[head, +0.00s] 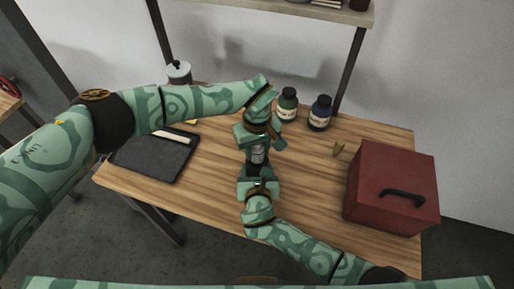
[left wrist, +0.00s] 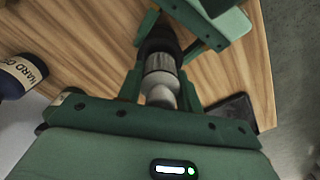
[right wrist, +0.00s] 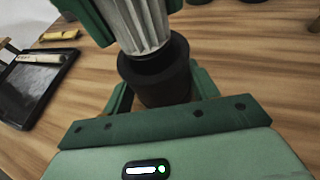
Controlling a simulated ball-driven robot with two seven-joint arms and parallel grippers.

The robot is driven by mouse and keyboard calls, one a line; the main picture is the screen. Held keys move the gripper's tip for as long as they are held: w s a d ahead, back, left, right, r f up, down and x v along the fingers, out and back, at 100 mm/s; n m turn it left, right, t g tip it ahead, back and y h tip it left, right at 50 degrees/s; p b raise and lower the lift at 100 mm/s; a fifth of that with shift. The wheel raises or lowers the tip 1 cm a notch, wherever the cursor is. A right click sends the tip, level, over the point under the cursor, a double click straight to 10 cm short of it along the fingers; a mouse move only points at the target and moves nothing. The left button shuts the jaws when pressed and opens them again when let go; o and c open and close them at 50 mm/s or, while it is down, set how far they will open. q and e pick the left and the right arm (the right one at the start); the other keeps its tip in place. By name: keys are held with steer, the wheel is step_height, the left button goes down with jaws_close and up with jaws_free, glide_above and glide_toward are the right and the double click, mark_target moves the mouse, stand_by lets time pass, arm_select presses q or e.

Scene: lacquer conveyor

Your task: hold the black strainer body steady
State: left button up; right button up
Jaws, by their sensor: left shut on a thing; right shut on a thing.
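The black strainer body (head: 255,170) is between my two grippers over the middle of the table. It shows as a wide black cylinder in the right wrist view (right wrist: 155,82) and partly in the left wrist view (left wrist: 158,42). A silver ribbed part (head: 259,155) meets its end, in line with it; it also shows in the left wrist view (left wrist: 160,76). My right gripper (head: 258,179) is shut on the black body. My left gripper (head: 258,142) is shut on the silver part's far end. The jaws hide some of both parts.
A black tray (head: 150,163) with a pale bar lies at left. A green bottle (head: 288,105) and a blue bottle (head: 320,114) stand at the back. A red toolbox (head: 390,185) stands at right. A lidded jar (head: 179,73) is at the back left.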

arm_select(q)
steer(key=shift+f, duration=1.25)
arm_select(e)
steer(key=shift+s+f, duration=0.1)
steer(key=shift+f, duration=0.05)
arm_select(q)
steer(key=o, duration=1.1)
steer(key=shift+c, duration=0.2)
step_height(320, 180, up, 12)
arm_select(e)
steer(key=o, duration=1.6)
